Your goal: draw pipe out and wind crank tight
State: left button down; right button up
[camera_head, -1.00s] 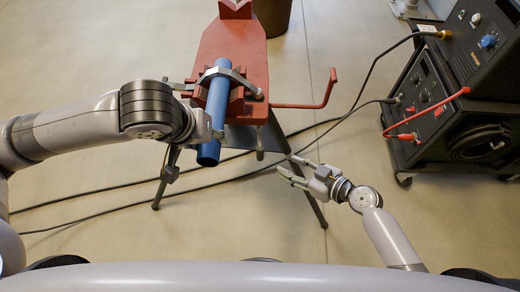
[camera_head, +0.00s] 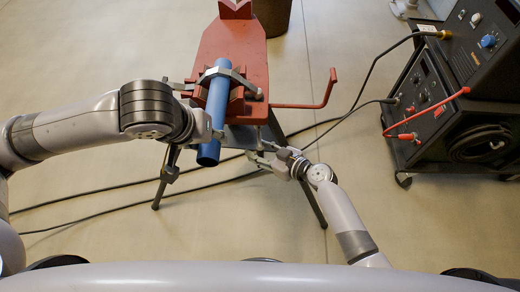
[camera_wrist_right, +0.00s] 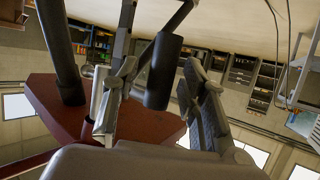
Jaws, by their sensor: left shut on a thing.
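The blue pipe (camera_head: 210,145) lies through the clamp (camera_head: 227,77) of the red vise stand (camera_head: 234,42), its near end sticking out toward me. My left gripper (camera_head: 213,131) is shut on the pipe near that end; the wrist hides most of its fingers. The crank's dark handle hangs below the stand's near edge. My right gripper (camera_head: 257,151) is open at this handle in the head view. In the right wrist view, the dark crank handle (camera_wrist_right: 163,72) shows between the spread fingers of my right gripper (camera_wrist_right: 158,80). I cannot tell whether they touch it.
A red L-shaped bar (camera_head: 318,104) sticks out right of the stand. The stand's dark legs spread below. Black cables (camera_head: 345,118) run across the floor to the black welding machine (camera_head: 440,110) at the right. A brown bin (camera_head: 272,17) stands behind the stand.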

jog(key=shift+c, duration=0.2)
grip_shut()
dwell(0.4)
dwell(0.3)
